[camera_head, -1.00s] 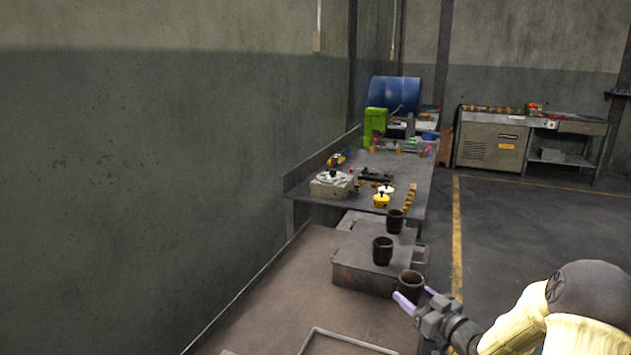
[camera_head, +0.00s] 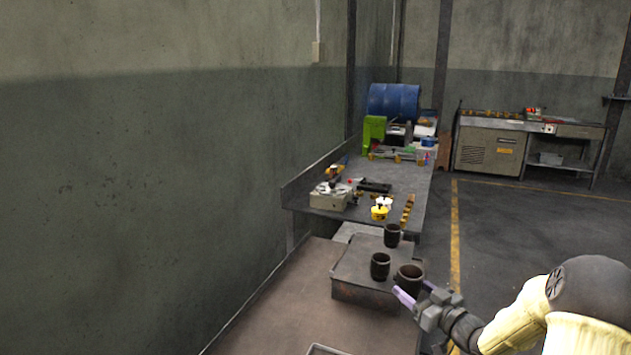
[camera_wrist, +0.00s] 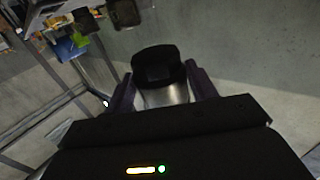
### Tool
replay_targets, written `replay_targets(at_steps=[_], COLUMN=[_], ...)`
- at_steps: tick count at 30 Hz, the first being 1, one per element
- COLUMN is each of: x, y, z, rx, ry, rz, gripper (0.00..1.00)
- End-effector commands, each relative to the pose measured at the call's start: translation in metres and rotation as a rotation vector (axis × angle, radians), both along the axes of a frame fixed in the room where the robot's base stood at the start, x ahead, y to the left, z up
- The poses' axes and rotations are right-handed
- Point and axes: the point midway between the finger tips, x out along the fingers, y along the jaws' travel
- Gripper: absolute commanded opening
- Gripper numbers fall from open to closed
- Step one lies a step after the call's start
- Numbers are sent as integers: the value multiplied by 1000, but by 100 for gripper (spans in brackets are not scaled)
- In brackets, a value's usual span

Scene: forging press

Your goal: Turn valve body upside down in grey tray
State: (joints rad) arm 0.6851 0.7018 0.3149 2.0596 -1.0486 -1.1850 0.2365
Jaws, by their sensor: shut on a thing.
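My gripper (camera_head: 417,296) is at the lower right of the head view, shut on a dark brown, cup-shaped valve body (camera_head: 409,278). The held body sits between the two fingers in the wrist view (camera_wrist: 158,68), where its dark end and a lighter metal part show. In the head view its round opening faces up. Two similar dark valve bodies, a nearer one (camera_head: 380,266) and a farther one (camera_head: 392,235), stand upright on a grey metal box (camera_head: 350,272). The grey tray (camera_head: 326,350) shows only as a rim corner at the bottom edge.
The brown bench top (camera_head: 285,300) is clear left of the box. A farther grey table (camera_head: 345,212) holds a grey device (camera_head: 330,196), yellow items (camera_head: 380,212) and a green object (camera_head: 374,132). A wall lies along the left. Open floor lies to the right.

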Motion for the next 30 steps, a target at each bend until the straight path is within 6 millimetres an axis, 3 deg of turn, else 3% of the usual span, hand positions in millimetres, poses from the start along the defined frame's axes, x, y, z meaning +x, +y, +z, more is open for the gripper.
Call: replay_targets(at_steps=[11, 30], x=[0, 0], y=[0, 0], z=[3, 5], rx=[28, 399], ry=[14, 226], rz=[0, 0], gripper=[31, 31])
